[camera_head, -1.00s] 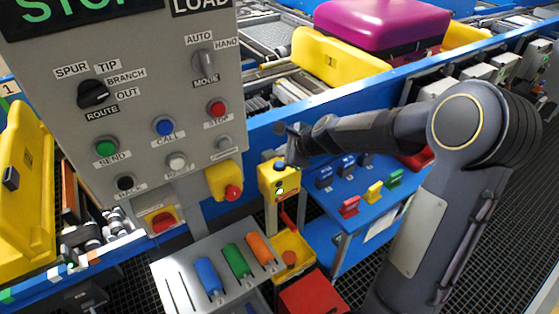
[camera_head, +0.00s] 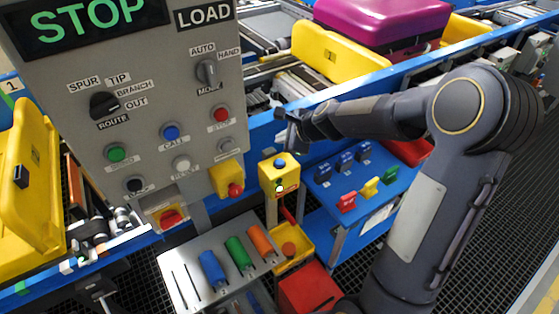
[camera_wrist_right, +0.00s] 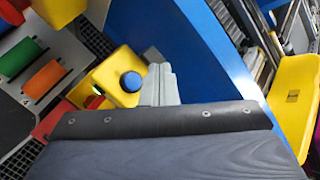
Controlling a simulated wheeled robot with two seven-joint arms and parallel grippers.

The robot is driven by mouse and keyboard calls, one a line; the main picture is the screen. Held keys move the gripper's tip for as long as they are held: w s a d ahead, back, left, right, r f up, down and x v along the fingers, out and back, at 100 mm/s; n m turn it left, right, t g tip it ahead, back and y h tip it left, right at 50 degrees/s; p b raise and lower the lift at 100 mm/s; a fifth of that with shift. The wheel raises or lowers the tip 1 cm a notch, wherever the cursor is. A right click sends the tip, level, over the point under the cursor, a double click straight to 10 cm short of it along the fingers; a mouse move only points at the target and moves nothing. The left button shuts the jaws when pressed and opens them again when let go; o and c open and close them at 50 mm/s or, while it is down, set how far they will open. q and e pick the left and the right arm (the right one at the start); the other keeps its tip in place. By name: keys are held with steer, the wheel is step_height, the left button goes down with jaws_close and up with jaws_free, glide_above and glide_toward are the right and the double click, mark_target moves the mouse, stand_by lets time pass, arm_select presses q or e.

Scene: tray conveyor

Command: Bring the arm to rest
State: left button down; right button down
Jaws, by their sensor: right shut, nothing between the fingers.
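My right arm (camera_head: 440,200) reaches in from the right in the head view. Its gripper (camera_head: 290,138) is above the yellow button box with the blue button (camera_head: 280,162), in front of the blue conveyor side, with nothing held. In the right wrist view, the closed grey fingers (camera_wrist_right: 160,84) show beyond the dark gripper body, beside the yellow box (camera_wrist_right: 113,78) and its blue button (camera_wrist_right: 131,82). The fingers look apart from the button, though the exact gap is hard to tell. My left gripper is not in view.
A grey control panel (camera_head: 140,75) stands at left with a STOP display. Below it is a metal tray (camera_head: 180,258) with blue, green and orange pieces. A blue stand (camera_head: 330,205) holds coloured clips. A purple suitcase (camera_head: 385,25) lies in a yellow tray (camera_head: 335,55) on the conveyor.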

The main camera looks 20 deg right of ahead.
steer(key=s+a+r+n+y+b, duration=0.1)
steer(key=s+a+r+n, duration=0.15)
steer(key=s+n, duration=0.3)
steer(key=s+a+r+n, duration=0.2)
steer(key=s+r+n, duration=0.2)
steer(key=s, duration=0.3)
steer(key=s+a+f+n+g, duration=0.1)
steer(key=s+f+n, duration=0.1)
steer(key=s+n, duration=0.4)
steer(key=s+a+f+n+g+b, duration=0.1)
steer(key=s+n, duration=0.4)
steer(key=s, duration=0.7)
steer(key=shift+s+a+f+n+g, duration=0.2)
steer(key=shift+s+f+n+g, duration=0.2)
steer(key=shift+f+g, duration=0.1)
